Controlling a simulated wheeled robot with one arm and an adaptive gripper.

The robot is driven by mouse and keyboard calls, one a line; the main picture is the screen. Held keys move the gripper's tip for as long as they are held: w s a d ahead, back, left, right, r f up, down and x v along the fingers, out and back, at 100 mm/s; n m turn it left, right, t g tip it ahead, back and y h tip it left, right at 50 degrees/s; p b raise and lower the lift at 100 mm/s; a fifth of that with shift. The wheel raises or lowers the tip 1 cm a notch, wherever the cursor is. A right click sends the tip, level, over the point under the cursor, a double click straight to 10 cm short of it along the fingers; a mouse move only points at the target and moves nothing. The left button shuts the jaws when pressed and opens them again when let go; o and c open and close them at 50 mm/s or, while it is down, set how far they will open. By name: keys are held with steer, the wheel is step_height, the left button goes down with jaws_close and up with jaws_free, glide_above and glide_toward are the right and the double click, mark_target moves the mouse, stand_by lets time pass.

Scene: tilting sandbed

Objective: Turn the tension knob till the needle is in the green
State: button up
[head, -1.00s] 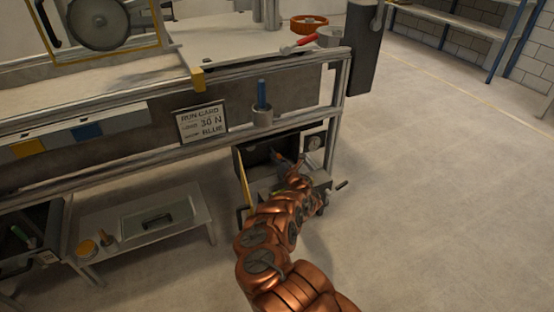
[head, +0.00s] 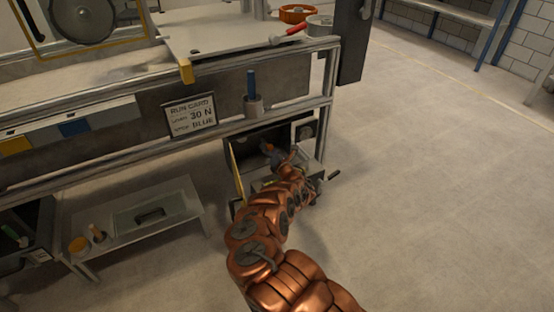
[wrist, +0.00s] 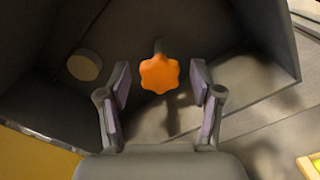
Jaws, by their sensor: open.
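An orange lobed knob (wrist: 160,74) sits on a short grey shaft inside a dark open box in the wrist view. It also shows small in the head view (head: 268,147). My gripper (wrist: 161,82) is open, with one finger on each side of the knob and visible gaps to both. In the head view my gripper (head: 276,156) reaches into the dark box (head: 252,142) under the bench. A round dial (head: 306,132) is on the box's right side, too small to read. No needle can be made out.
A yellow panel edge (head: 236,172) stands at the box's left. The bench rail (head: 240,124) runs above. The floor at right is clear.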

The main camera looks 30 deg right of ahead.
steer(key=s, duration=0.3)
steer(key=shift+s+a, duration=0.1)
steer(key=shift+s, duration=1.1)
glide_toward(270, 149)
steer(key=shift+s+a, duration=0.1)
steer(key=shift+s, duration=0.4)
steer(key=shift+w, duration=0.1)
